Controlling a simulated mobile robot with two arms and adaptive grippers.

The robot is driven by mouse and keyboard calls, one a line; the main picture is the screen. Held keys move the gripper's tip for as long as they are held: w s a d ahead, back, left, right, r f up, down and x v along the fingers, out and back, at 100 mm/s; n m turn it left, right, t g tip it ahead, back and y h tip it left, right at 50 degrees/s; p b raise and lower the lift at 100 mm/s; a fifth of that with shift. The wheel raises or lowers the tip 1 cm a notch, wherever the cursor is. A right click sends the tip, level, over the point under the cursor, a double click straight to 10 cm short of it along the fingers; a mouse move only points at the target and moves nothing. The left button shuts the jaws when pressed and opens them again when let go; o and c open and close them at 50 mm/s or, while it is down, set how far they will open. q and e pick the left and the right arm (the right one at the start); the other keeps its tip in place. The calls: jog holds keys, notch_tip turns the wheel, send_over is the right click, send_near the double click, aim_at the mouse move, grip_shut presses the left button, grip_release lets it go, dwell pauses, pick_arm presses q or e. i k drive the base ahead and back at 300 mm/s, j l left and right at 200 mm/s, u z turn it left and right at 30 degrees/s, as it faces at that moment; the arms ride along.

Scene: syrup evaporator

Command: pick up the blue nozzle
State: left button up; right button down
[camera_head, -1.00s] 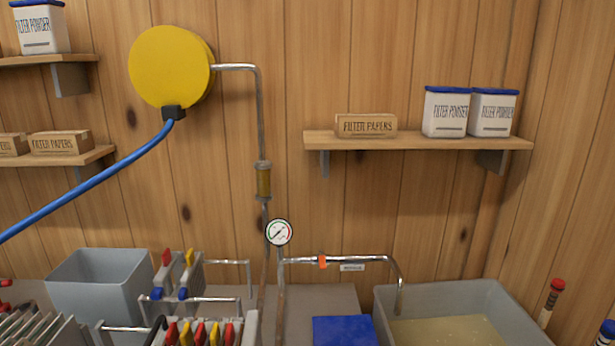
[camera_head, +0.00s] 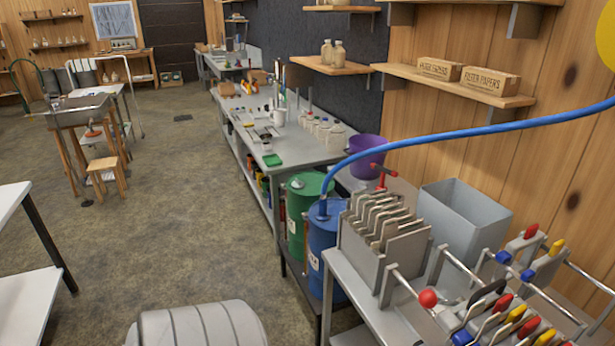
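I cannot clearly make out a blue nozzle. A blue hose (camera_head: 450,128) runs from the upper right down to the top of a blue drum (camera_head: 324,245); its end there is too small to make out. Small blue pieces (camera_head: 503,257) sit among red and yellow ones on the metal rack at the lower right. I cannot tell whether any of these is a nozzle. Neither of my grippers is in view.
A green drum (camera_head: 297,218) stands beside the blue drum. A grey bin (camera_head: 463,222) and a plate rack (camera_head: 382,245) stand on the right bench. A long workbench (camera_head: 290,152) runs back along the wall. The floor (camera_head: 190,190) in the middle is open.

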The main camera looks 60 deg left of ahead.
aim_at(322, 217)
jog(key=u, duration=1.9)
jog(key=i+j+z, duration=0.45)
jog(key=i, duration=0.15)
